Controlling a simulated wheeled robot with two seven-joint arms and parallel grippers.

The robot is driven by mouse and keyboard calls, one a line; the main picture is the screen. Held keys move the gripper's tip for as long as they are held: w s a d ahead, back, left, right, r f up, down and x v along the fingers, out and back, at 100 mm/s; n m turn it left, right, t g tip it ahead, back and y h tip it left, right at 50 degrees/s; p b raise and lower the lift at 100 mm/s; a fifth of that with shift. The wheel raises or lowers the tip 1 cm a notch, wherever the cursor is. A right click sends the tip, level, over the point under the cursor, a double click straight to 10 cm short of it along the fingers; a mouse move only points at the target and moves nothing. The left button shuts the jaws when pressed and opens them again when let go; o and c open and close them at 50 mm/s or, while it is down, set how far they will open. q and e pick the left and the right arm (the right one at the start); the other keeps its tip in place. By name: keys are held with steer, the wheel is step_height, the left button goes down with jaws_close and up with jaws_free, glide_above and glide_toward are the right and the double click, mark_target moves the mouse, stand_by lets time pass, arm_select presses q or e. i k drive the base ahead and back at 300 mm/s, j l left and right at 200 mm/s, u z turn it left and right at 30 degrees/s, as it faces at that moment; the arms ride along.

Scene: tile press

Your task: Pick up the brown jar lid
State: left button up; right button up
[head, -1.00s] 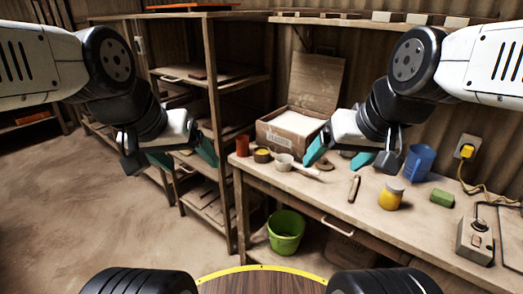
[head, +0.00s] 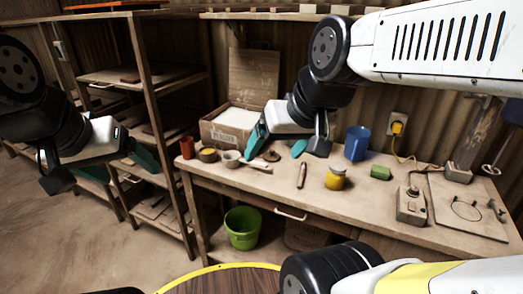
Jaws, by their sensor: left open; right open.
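A small brown round piece, which looks like the jar lid (head: 271,156), lies flat on the wooden workbench (head: 235,182), right of a pale cup with a handle (head: 231,159). My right gripper (head: 277,146) is open and empty, its teal fingers spread. In the picture it shows just above and around the lid, but I cannot tell its height over the bench. My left gripper (head: 118,164) is open and empty at the left, in front of the shelves and away from the bench.
An open box (head: 228,127) is behind. A red-brown cup (head: 187,147) is left; a green bucket (head: 242,228) is below.

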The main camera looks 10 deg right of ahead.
mark_target(270, 156)
steer(key=i+l+u, duration=0.25)
steer(key=l+u, duration=0.2)
steer(key=l, duration=0.25)
steer(key=i+l+u, duration=0.1)
steer(key=l+u, duration=0.15)
steer(key=l, duration=0.2)
